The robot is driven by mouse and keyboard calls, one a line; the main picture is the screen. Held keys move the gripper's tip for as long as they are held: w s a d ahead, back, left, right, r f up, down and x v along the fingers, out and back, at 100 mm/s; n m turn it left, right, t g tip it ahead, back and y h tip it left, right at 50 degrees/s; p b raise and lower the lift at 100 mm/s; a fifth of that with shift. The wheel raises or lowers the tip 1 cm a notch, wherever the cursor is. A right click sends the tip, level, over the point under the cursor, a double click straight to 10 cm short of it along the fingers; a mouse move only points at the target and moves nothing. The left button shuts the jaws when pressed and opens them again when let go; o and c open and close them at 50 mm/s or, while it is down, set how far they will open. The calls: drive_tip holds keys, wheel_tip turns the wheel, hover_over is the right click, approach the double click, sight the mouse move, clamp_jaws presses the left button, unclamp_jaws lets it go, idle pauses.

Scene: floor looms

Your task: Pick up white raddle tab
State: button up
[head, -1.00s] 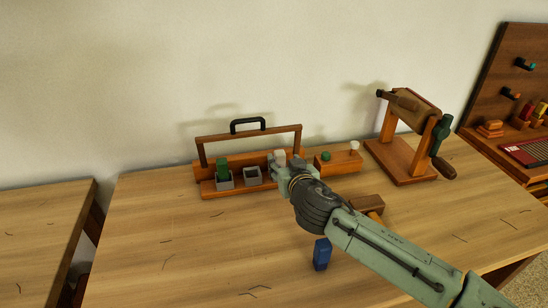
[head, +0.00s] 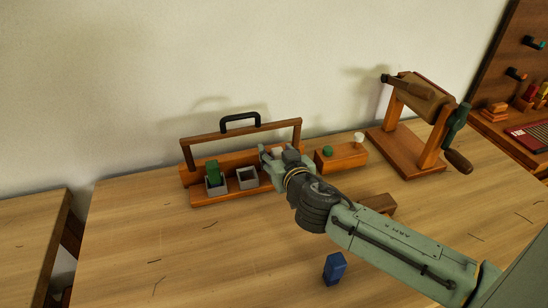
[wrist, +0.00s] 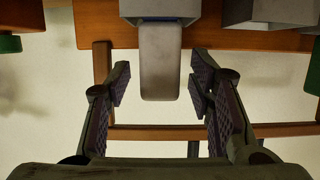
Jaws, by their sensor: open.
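The white raddle tab (wrist: 160,62) stands in a grey socket (wrist: 160,8) in the wrist view, which looks upside down. It shows as a pale block with a rounded end. My gripper (wrist: 160,78) is open, with one finger on each side of the tab and visible gaps between. In the head view my gripper (head: 271,156) is at the right end of the wooden carrier (head: 225,194), and only a bit of the white tab (head: 278,152) shows behind the fingers. Its socket is hidden there.
The carrier's handle bar (head: 240,123) rises behind. A green tab (head: 213,172) stands in a left socket; an empty grey socket (head: 247,178) is beside it. A wooden block (head: 342,157) with green and white knobs, a cranked winder (head: 420,120) and a blue block (head: 334,268) are nearby.

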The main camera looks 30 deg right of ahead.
drive_tip(key=shift+s, duration=0.1)
drive_tip(key=shift+c, duration=0.6)
clamp_jaws()
